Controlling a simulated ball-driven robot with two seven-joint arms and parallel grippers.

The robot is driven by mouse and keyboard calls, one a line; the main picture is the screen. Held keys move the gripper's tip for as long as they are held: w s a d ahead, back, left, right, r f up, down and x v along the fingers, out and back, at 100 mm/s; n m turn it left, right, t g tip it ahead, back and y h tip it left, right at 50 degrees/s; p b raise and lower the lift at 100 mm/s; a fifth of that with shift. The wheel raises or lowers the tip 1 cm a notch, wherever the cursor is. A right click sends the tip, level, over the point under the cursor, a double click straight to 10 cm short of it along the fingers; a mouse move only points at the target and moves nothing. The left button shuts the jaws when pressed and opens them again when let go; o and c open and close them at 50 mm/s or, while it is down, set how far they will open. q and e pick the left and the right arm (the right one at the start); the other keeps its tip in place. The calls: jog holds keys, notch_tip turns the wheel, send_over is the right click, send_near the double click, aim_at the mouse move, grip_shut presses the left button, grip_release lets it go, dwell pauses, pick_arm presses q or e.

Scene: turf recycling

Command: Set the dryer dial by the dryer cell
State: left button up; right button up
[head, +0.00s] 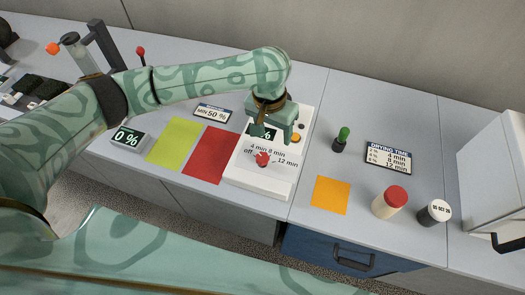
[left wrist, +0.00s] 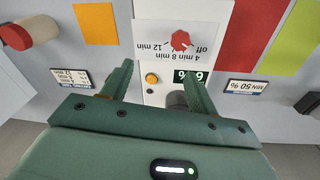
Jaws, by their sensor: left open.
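The white dryer panel (head: 262,183) carries a red dial (head: 263,159) with the marks off, 4 min, 8 min and 12 min around it. The dial also shows in the left wrist view (left wrist: 180,41), where the marks appear upside down; I cannot tell surely which mark it points at. My left gripper (head: 271,137) is open and empty, above the panel just behind the dial, not around it. The drying time card (head: 388,158) lists 4, 8 and 12 min. My right gripper is not in view.
An orange button (left wrist: 152,78) sits beside the display. Yellow-green (head: 180,142), red (head: 210,154) and orange (head: 331,194) squares lie around the panel.

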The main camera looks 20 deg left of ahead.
pick_arm(q)
notch_tip(320, 180, up, 2)
jog(key=w+a+n+y, duration=0.1)
jog(key=a, duration=0.2)
jog(key=b, duration=0.7)
send_near(263, 156)
jog(key=shift+n+g, duration=0.3)
jog(key=f, duration=0.8)
jog(key=shift+w+f, duration=0.2)
jog(key=shift+f, duration=0.1)
jog(key=c, duration=1)
jog(key=shift+r, duration=0.1)
